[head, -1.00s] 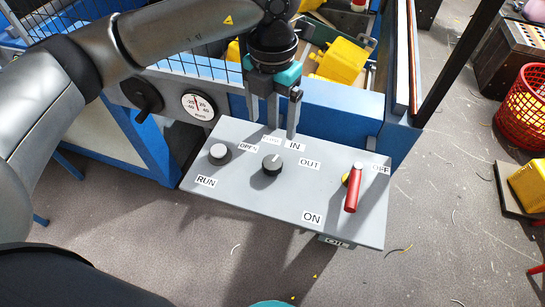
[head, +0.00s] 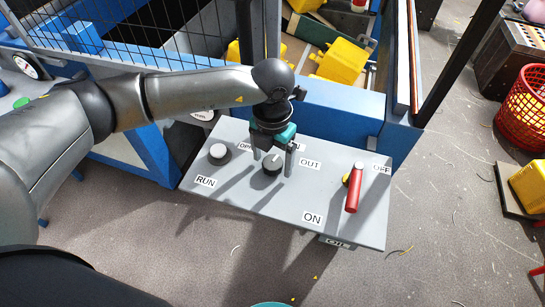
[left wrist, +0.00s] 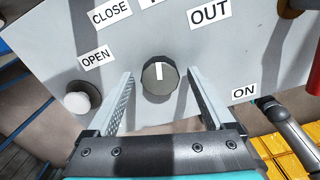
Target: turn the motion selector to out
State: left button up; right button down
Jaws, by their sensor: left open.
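The motion selector (head: 271,166) is a dark round knob with a white pointer line on the sloping grey control panel (head: 260,195). In the left wrist view the knob (left wrist: 159,78) has its pointer straight up, left of the OUT label (left wrist: 209,13); the IN label is mostly cut off. My left gripper (head: 273,163) is open, pointing down, with one finger on each side of the knob. In the left wrist view the fingers (left wrist: 160,76) stand apart from it with gaps on both sides. A teal part (head: 272,304), probably of my right gripper, shows at the bottom edge; its fingers are hidden.
A white button (head: 218,152) by RUN stands left of the selector. A red-handled lever (head: 353,190) stands right, between ON and OFF. A blue frame (head: 335,112) and yellow jerry cans (head: 341,61) lie behind the panel. A red basket (head: 525,107) stands at the right.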

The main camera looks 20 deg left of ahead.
pick_arm(q)
jog(key=shift+c, duration=0.3)
jog(key=c, duration=1.3)
jog(key=m+b, duration=0.3)
jog(key=m, duration=0.2)
jog(key=shift+b, duration=0.35)
jog(key=shift+m+b, duration=1.3)
jog(key=shift+m, duration=0.6)
jog(key=shift+r, duration=0.1)
jog(key=o, duration=1.4)
jog(key=shift+c, duration=0.2)
